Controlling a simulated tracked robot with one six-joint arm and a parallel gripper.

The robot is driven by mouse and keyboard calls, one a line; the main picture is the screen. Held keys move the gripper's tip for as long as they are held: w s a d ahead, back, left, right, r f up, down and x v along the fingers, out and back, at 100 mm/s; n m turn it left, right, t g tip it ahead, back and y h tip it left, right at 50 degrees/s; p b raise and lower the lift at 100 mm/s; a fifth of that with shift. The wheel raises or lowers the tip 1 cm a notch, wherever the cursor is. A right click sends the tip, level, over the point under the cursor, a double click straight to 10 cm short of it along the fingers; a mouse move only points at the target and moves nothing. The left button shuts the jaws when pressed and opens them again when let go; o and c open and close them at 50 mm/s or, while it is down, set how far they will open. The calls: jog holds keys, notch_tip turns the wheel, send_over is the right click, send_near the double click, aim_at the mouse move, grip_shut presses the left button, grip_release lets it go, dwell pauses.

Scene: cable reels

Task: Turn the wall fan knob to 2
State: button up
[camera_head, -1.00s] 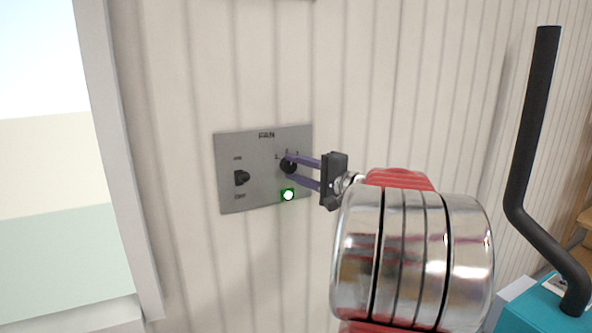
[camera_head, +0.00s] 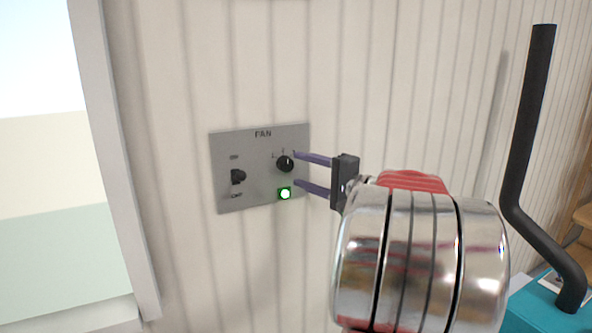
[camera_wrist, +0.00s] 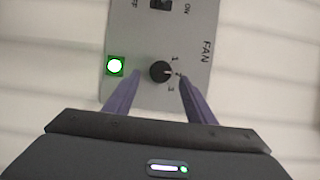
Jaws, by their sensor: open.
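The grey fan panel (camera_head: 258,190) is on the wall in the head view, and it also shows in the wrist view (camera_wrist: 197,30). Its round black knob (camera_head: 285,163) is at the panel's right; in the wrist view the knob (camera_wrist: 159,71) has a pale mark that appears to point at the 2. My gripper (camera_head: 296,168) is open, its two purple fingers just off the panel, apart from the knob. In the wrist view the fingers (camera_wrist: 159,77) lie either side of the knob, with nothing held.
A black toggle switch (camera_head: 238,177) is on the panel's left between its labels. A green light (camera_head: 284,194) glows below the knob. A black bent pipe (camera_head: 530,150) rises from a teal box (camera_head: 540,312) at the right. The ribbed wall around the panel is bare.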

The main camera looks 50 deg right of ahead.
jog(key=s, duration=1)
jog(key=shift+d, duration=0.2)
jog(key=shift+a, duration=0.1)
jog(key=w+a+f+n+g+y, duration=0.2)
jog(key=a+f+n+g, duration=0.1)
jog(key=a, duration=0.6)
jog(key=w+a+f+n+g+y, duration=0.2)
jog(key=a+g, duration=0.1)
jog(key=a, duration=0.6)
jog(key=w+a+f+n+g+y, duration=0.2)
jog(key=a+f+n, duration=0.1)
jog(key=a, duration=0.6)
jog(key=s+a+f+n+g+h, duration=0.2)
jog(key=s+a+f+n+h, duration=0.1)
jog(key=a, duration=0.5)
jog(key=s+a+f+n+g+h, duration=0.2)
jog(key=s+a+f+n+h, duration=0.1)
jog(key=s+a+f+n, duration=0.3)
jog(key=s+a+f, duration=0.2)
jog(key=s, duration=0.2)
jog(key=shift+n+h, duration=0.3)
jog(key=shift+w, duration=0.1)
